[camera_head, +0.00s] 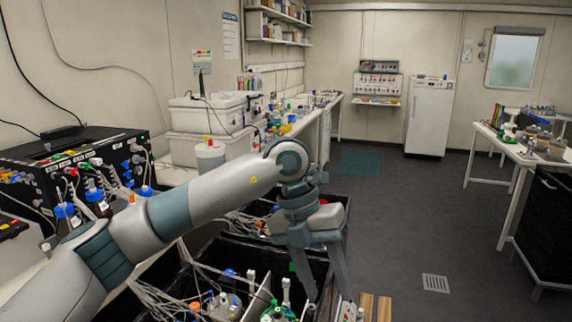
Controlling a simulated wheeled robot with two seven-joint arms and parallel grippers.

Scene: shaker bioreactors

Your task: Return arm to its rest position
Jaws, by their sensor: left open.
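My left arm reaches in from the lower left of the head view and bends down at its wrist. My left gripper (325,277) points downward, its two fingers apart, with nothing seen between them. It hangs over the right side of a dark open crate (246,249). Bottles and tubing (225,302) stand in the crate, to the left of the fingers. My right gripper is not in view.
A black control box (70,160) with cables and blue-capped bottles (97,197) is at the left. White bins (207,113) stand on the bench behind my arm. A white fridge (430,115) stands at the back and a table (505,143) at the right. The floor between is clear.

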